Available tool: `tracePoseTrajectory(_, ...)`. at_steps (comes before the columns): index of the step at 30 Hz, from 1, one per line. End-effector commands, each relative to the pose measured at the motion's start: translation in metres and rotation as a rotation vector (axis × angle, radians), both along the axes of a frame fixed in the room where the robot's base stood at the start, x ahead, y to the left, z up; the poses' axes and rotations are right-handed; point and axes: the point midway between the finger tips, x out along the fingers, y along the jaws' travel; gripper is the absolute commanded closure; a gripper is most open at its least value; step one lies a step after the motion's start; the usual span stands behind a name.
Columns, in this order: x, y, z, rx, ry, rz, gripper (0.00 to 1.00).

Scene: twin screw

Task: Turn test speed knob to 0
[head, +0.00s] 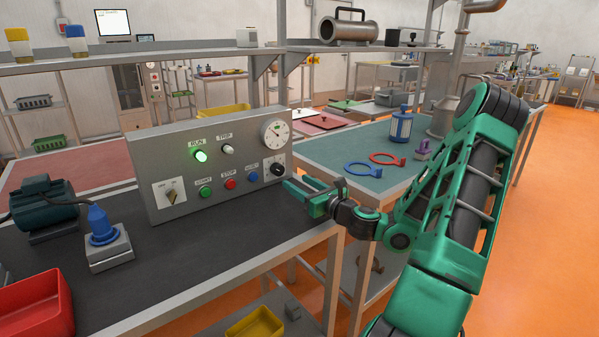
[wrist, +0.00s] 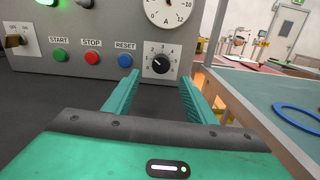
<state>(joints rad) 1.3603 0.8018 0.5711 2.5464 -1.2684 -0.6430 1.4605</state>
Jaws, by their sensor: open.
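My gripper (head: 297,194) is open and empty in front of the panel's lower right corner. In the wrist view its two green fingers (wrist: 159,80) point at the panel, apart, with the knob between and beyond their tips.
The control panel (head: 165,215) has a lit green RUN lamp (head: 201,156), a round gauge (head: 276,132), START (head: 205,191), STOP (head: 230,184) and blue RESET (head: 254,177) buttons, and a main switch (head: 171,194). A teal table (head: 345,150) stands right, bearing blue and red rings.

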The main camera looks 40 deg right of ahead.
Motion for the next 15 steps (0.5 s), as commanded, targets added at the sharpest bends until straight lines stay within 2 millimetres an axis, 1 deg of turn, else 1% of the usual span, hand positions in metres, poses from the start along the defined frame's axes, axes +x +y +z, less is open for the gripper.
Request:
tracePoseTrajectory(2, 0.002, 0.004, 0.001, 0.017, 0.000, 0.007, 0.49)
tracePoseTrajectory(5, 0.008, 0.005, 0.001, 0.021, 0.000, 0.009, 0.49)
tracePoseTrajectory(8, 0.021, 0.005, 0.001, 0.018, -0.001, 0.008, 0.49)
tracePoseTrajectory(15, 0.063, 0.007, 0.001, 0.017, -0.002, 0.009, 0.49)
